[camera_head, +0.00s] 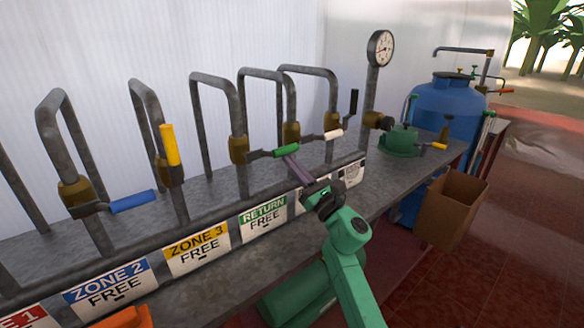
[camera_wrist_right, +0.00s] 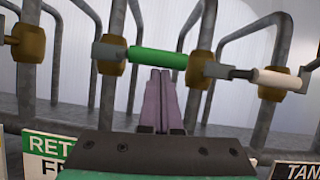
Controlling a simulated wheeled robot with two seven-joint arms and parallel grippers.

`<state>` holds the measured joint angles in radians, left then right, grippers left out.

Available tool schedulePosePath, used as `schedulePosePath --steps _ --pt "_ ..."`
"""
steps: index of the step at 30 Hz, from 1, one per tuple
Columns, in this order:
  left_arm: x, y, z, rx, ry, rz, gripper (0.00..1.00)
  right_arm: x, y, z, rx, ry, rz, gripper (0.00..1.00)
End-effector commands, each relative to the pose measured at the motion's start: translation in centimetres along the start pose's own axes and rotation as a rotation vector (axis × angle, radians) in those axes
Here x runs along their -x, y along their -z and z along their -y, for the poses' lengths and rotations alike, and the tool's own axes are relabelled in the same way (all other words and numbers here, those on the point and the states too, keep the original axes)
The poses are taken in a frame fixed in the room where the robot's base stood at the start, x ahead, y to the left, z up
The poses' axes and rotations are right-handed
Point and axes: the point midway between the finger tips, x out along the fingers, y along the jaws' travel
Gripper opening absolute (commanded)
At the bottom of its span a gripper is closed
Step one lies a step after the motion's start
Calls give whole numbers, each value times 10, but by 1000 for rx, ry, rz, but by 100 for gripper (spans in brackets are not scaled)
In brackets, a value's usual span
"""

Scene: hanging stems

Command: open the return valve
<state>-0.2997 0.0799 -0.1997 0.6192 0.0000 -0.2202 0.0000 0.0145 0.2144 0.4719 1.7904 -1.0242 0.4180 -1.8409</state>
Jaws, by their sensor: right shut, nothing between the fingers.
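The return valve is a brass body (camera_head: 238,150) on a grey pipe, behind the green RETURN FREE sign (camera_head: 263,217). Its green handle (camera_head: 287,151) sticks out sideways to the right, across the pipe. In the wrist view the green handle (camera_wrist_right: 158,58) lies level, to the right of its brass body (camera_wrist_right: 111,50). My right gripper (camera_head: 293,163) is shut and empty, its purple fingers pointing up at the handle. My left gripper is not in view.
A white-handled valve (camera_wrist_right: 280,79) stands close on the right. Yellow (camera_head: 170,145) and blue (camera_head: 133,201) handled valves stand left. A gauge (camera_head: 380,48), green pump (camera_head: 400,140), blue barrel (camera_head: 450,105) and cardboard box (camera_head: 452,207) are right. Pipe loops crowd the bench.

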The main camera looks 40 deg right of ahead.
Motion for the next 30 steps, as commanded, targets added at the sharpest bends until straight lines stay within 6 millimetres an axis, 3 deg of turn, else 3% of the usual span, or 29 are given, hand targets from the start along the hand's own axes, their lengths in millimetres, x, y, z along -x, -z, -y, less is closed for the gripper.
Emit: schedulePosePath --steps 14,30 --pt "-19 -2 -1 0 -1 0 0 -4 -9 4 118 -55 3 0" --pt "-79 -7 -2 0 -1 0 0 -22 -48 5 549 -255 4 0"
